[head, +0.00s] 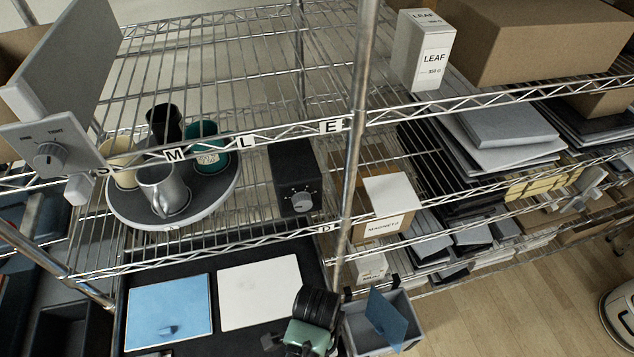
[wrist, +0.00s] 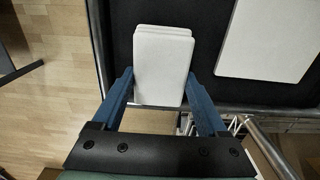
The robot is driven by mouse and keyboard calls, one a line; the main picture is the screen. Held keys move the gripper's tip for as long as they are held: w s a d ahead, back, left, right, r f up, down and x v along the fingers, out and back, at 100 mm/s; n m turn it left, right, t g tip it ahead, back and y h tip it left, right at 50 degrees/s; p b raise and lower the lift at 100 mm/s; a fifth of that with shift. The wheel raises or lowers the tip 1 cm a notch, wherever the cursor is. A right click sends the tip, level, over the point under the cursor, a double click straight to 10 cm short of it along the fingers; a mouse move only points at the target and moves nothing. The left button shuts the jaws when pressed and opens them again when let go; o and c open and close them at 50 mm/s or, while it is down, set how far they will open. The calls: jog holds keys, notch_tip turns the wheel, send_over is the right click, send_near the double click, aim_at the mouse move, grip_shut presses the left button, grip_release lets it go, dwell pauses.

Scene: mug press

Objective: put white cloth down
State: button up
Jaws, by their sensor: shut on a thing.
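A white folded cloth (wrist: 163,62), a small rectangle in stacked layers, is between the two blue fingers of my gripper (wrist: 158,88) in the wrist view. The fingers are closed against its left and right sides. Behind it is the black tray (wrist: 207,50); I cannot tell whether the cloth touches it. In the head view my gripper (head: 312,325) is at the bottom, just right of a flat white panel (head: 258,296) on the black tray (head: 215,262). The held cloth cannot be made out there.
A blue panel (head: 168,312) lies left of the white one. A grey bin (head: 412,325) stands right of my gripper, beside a metal post (head: 351,150). Above, a round tray (head: 230,192) holds several mugs, left of a black box with a dial (head: 292,170). The white panel is bare.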

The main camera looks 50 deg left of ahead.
jog(key=shift+f, duration=0.8)
jog(key=shift+f, duration=0.15)
jog(key=o, duration=1.1)
notch_tip(320, 180, up, 12)
jog(key=shift+r, duration=0.2)
jog(key=shift+w, duration=0.1)
